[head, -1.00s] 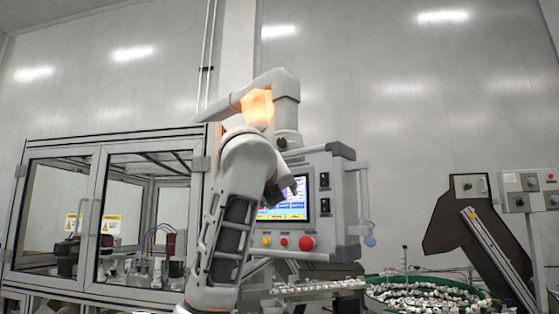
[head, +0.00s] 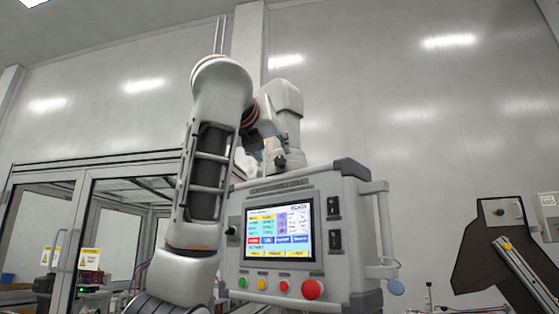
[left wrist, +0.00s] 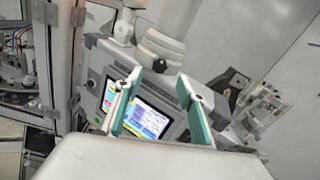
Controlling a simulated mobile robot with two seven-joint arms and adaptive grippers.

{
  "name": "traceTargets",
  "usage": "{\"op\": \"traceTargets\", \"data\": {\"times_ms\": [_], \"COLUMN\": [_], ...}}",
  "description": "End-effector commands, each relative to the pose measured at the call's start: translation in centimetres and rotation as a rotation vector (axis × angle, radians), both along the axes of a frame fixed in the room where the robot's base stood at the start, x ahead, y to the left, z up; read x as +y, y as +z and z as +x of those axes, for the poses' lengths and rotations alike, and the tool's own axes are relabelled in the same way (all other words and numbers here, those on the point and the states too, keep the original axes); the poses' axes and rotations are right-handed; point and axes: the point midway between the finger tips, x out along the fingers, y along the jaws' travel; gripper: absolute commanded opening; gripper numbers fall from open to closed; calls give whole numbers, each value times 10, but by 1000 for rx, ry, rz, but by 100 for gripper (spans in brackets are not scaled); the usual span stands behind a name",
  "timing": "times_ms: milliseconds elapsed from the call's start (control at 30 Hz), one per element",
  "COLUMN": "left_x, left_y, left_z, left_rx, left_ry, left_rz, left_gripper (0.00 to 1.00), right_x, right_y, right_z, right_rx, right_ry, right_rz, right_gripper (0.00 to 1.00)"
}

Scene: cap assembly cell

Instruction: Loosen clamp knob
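The clamp knob (head: 281,161) is a small black knob on the pale support tube above the operator panel (head: 238,200). In the left wrist view the knob (left wrist: 160,66) shows beyond the fingertips, roughly between them. My left gripper (left wrist: 155,86) has two teal-lined fingers spread apart, with nothing between them. In the head view the left gripper (head: 248,158) is mostly hidden by my arm and wrist, just left of the knob. Contact with the knob cannot be told in the head view. My right gripper is out of view.
The panel has a lit screen (head: 279,232), coloured buttons and a red emergency button (head: 313,289) below the tube. A glazed machine enclosure (head: 85,190) stands at the left. A dark conveyor (head: 490,255) stands at the right.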

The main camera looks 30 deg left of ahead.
Motion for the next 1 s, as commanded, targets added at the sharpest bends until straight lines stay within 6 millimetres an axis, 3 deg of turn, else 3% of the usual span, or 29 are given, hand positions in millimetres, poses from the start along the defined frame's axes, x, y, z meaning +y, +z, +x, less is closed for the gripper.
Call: {"op": "traceTargets", "data": {"times_ms": [400, 767, 933, 1000], "left_x": [13, 14, 14, 14], "left_y": [1, 0, 0, 0], "left_z": [56, 63, 63, 63], "left_rx": [2, 0, 0, 0], "left_ry": [2, 0, 0, 0], "left_rz": [1, 0, 0, 0], "left_gripper": [39, 39, 1, 1], "right_x": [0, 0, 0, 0], "right_y": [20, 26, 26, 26], "right_z": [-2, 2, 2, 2], "right_rx": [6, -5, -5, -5], "right_ry": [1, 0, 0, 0], "right_rz": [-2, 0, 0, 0], "right_gripper": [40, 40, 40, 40]}}
